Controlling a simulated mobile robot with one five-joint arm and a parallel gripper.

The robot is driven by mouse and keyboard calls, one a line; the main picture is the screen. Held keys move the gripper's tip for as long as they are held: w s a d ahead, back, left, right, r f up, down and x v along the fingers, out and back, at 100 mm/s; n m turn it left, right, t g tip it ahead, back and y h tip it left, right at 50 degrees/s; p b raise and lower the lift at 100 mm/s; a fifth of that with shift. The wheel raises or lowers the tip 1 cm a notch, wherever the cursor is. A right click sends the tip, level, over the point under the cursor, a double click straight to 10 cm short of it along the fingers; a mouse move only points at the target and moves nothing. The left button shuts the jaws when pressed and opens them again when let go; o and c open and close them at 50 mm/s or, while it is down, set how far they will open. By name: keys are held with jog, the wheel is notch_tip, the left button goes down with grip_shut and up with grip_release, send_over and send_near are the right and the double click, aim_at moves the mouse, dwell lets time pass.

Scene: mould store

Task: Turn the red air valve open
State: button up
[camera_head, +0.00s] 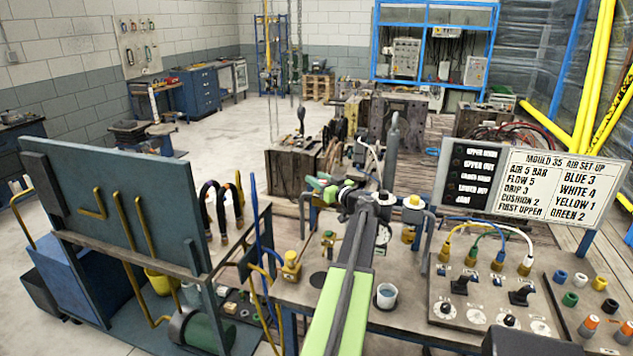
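I cannot make out a red valve handle for certain. A yellow-brass valve-like fitting (291,264) stands at the left end of the workbench (290,292), beside the blue and yellow hoses. A smaller brass fitting (328,239) stands on the bench to its right. My light-green arm reaches forward over the bench, and my gripper (325,190) is at its far end, pointing left, above and beyond the small fitting. The gripper is small and partly hidden by the wrist, so I cannot tell whether its fingers are open. I see nothing clearly held in it.
A control panel (448,309) with coloured hoses, black knobs and loose coloured fittings fills the bench's right side. A white cup (386,296) stands beside my arm. A sign board (553,185) stands behind the panel. A cart with an upright blue-grey board (120,200) is at left.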

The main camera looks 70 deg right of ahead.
jog(key=shift+o, duration=1.1)
jog(key=v, duration=1.7)
jog(key=shift+a, duration=0.15)
jog(key=shift+s, duration=0.15)
